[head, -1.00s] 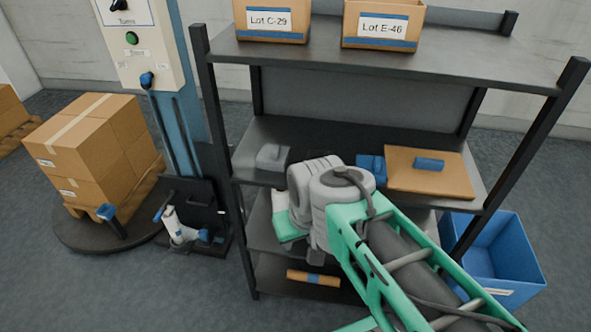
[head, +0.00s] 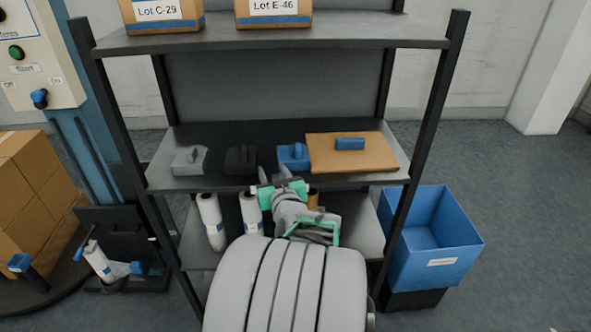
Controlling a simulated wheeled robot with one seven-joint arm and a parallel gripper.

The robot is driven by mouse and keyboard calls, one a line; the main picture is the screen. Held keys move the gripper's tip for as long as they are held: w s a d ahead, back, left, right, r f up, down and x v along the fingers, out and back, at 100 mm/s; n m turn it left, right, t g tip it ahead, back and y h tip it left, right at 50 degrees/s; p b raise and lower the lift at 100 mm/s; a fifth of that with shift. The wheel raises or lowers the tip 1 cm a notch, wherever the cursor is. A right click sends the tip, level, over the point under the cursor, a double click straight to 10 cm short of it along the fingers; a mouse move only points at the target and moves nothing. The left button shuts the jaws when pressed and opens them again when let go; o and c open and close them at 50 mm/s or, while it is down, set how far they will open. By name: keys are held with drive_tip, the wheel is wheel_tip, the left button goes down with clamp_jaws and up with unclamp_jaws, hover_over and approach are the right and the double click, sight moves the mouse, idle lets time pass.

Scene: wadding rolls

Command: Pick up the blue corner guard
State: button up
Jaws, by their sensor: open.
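The blue corner guard (head: 293,157) sits on the middle shelf (head: 225,186), just left of a brown board. It looks like a small block with a raised part on top. My gripper (head: 279,181) is at the front edge of that shelf, just below and in front of the blue guard in the picture. Its green jaws are open, and I see nothing between them. The gripper overlaps the lower edge of the guard in the picture. I cannot tell whether they touch.
A black guard (head: 240,159) and a grey guard (head: 189,159) sit to the left. The brown board (head: 376,155) bears a blue piece (head: 350,144). White rolls (head: 212,222) stand on the shelf below. The upper shelf (head: 330,38) overhangs. A blue bin (head: 437,240) stands at right.

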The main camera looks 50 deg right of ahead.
sight(299, 156)
drive_tip(key=s+d+m+h, duration=0.1)
drive_tip(key=s+d, duration=0.1)
drive_tip(key=s+d+m+h, duration=0.1)
drive_tip(key=s+d+h, duration=0.1)
drive_tip(key=s+d, duration=0.1)
drive_tip(key=shift+s+r+g, duration=0.1)
drive_tip(key=shift+r+g, duration=0.05)
drive_tip(key=shift+g, duration=0.25)
drive_tip(key=x, duration=0.5)
drive_tip(key=p+x, duration=0.1)
drive_tip(key=x, duration=0.1)
drive_tip(key=shift+d+r, duration=0.25)
drive_tip(key=shift+d, duration=0.1)
clamp_jaws()
